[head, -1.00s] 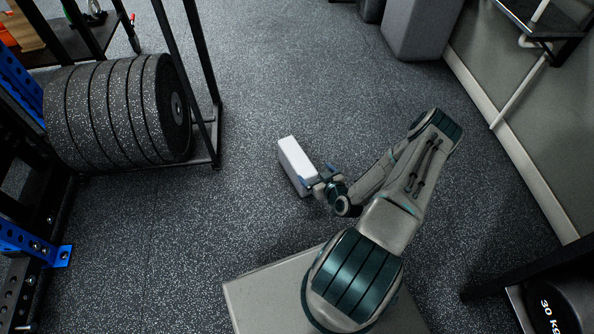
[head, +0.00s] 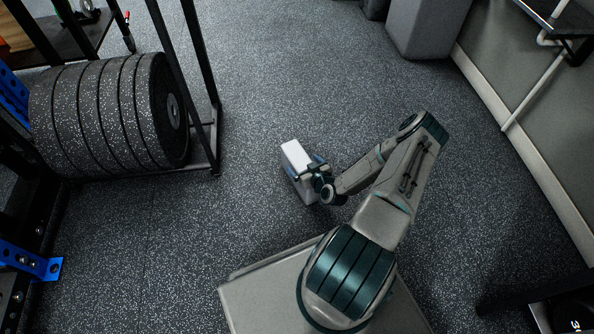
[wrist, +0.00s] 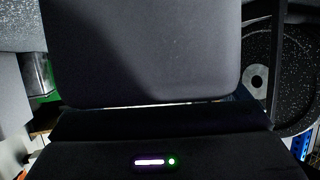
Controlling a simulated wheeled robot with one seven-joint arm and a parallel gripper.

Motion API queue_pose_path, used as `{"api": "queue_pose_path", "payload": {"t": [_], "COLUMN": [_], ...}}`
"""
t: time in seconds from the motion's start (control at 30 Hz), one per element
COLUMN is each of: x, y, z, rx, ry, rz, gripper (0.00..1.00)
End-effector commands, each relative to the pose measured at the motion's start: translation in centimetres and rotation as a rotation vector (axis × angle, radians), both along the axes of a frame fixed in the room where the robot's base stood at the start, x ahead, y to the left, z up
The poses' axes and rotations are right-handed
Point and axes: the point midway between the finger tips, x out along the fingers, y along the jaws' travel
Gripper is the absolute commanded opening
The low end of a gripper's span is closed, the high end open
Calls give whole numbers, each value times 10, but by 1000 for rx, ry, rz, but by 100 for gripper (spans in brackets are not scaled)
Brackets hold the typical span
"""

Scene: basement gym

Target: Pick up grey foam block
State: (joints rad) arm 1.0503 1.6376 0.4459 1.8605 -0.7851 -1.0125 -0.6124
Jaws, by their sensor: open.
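The grey foam block (head: 295,155) stands on the speckled floor in the middle of the head view, its top looking pale. My gripper (head: 311,168) is open at the block's near right part, with its fingers overlapping the block in the picture. It hides part of the block. In the wrist view a large dark grey face with rounded corners, which seems to be the block (wrist: 140,50), fills the upper middle, close in front of my gripper. Whether the fingers touch the block cannot be told.
A rack with black speckled weight plates (head: 110,115) stands to the left, its upright (head: 203,70) nearest the block. A large grey box (head: 427,25) stands at the back, near the right wall (head: 520,90). The floor around the block is clear.

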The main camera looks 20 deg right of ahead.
Motion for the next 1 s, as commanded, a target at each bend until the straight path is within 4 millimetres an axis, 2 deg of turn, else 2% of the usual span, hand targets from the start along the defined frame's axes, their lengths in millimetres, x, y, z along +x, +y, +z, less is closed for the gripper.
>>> {"api": "queue_pose_path", "payload": {"t": [0.23,0.27,0.4,0.5,0.77,1.0], "x": [2,2,3,3,2,2], "y": [0,1,3,3,1,0], "z": [-2,-2,-2,-1,0,21], "rx": [0,0,0,1,0,-1], "ry": [1,1,1,0,1,0], "rz": [0,2,5,4,2,0], "gripper": [95,92,53,29,29,29]}}
